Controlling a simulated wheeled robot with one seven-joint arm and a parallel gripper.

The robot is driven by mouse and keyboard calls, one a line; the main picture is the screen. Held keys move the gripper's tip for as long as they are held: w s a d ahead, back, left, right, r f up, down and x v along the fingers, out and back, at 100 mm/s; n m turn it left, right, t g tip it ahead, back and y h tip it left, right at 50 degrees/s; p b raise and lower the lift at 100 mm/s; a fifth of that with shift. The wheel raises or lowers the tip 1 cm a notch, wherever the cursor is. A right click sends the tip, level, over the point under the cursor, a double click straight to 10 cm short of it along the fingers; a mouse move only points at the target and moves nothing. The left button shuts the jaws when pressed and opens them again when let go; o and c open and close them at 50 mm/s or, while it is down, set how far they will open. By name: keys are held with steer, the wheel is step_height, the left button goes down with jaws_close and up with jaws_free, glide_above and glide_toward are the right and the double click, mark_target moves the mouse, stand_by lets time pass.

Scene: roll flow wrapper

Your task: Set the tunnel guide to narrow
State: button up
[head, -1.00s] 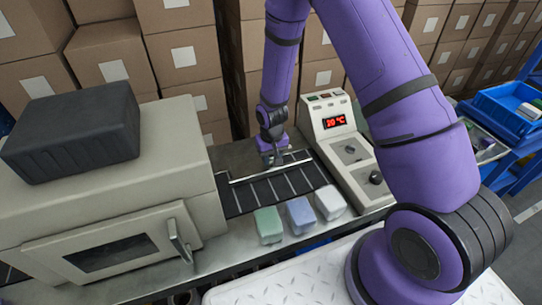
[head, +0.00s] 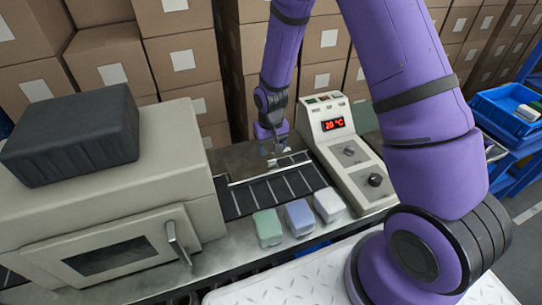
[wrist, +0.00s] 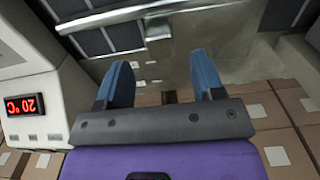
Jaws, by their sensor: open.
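The tunnel guide appears to be the thin metal rail (head: 252,177) running along the far side of the dark slatted belt (head: 270,192). In the wrist view the shiny rail (wrist: 95,17) crosses the top, with a small bright block (wrist: 158,25) on it. My gripper (head: 272,150) is beyond the rail, over the far strip of the bench. In the wrist view its two blue fingers (wrist: 161,70) are spread apart with nothing between them. The rail is ahead of the fingertips and looks apart from them. Small pale marks show on the plate beside the left finger.
Green (head: 268,227), blue (head: 299,217) and white (head: 329,204) blocks stand on the near bench edge. A control panel (head: 345,150) reading 20 °C is right of the belt. A beige machine (head: 110,190) with a black case (head: 72,133) stands left. Stacked cartons (head: 180,60) are behind.

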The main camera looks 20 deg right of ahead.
steer(key=shift+r, duration=2.25)
steer(key=s+d+r+t, duration=0.15)
steer(key=s+r, duration=0.25)
steer(key=r, duration=0.7)
steer(key=s+d+r+t, duration=0.1)
steer(key=s+d+r, duration=0.25)
steer(key=r, duration=0.85)
steer(key=s+d+r+t, duration=0.1)
steer(key=s+r, duration=0.5)
steer(key=s, duration=0.4)
steer(key=s+d+r+t, duration=0.1)
steer(key=s+r, duration=0.5)
steer(key=s, duration=0.4)
steer(key=shift+t, duration=0.35)
steer(key=shift+a, duration=0.1)
